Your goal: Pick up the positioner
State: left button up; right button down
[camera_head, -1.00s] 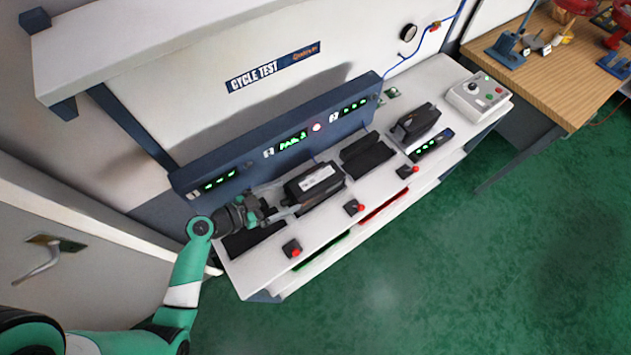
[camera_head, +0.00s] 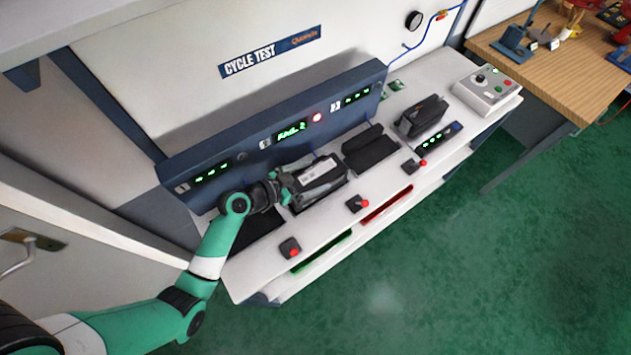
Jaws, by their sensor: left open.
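A black box-shaped positioner (camera_head: 320,181) with a white label sits on a dark pad in the bay under the display marked 2, on the white bench. My left gripper (camera_head: 296,188) comes in from the left and is open at the positioner's left end. Its fingers overlap that end in the picture; I cannot tell whether they touch it. Part of the positioner's left side is hidden behind the gripper. A second black positioner (camera_head: 421,116) stands farther right on the bench. My right gripper is not in view.
A blue display panel (camera_head: 270,140) runs close behind the bays. Red-button switches (camera_head: 357,204) line the bench's front. An empty dark bay (camera_head: 369,151) lies right of the positioner, and a grey control box (camera_head: 487,91) stands at the right end.

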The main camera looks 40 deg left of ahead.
pick_arm(q)
jog(key=shift+w+d+f, duration=0.15)
jog(key=shift+w+f, duration=0.2)
jog(key=shift+w, duration=0.2)
jog(key=shift+c, duration=0.3)
grip_shut()
jog(key=shift+r, duration=0.2)
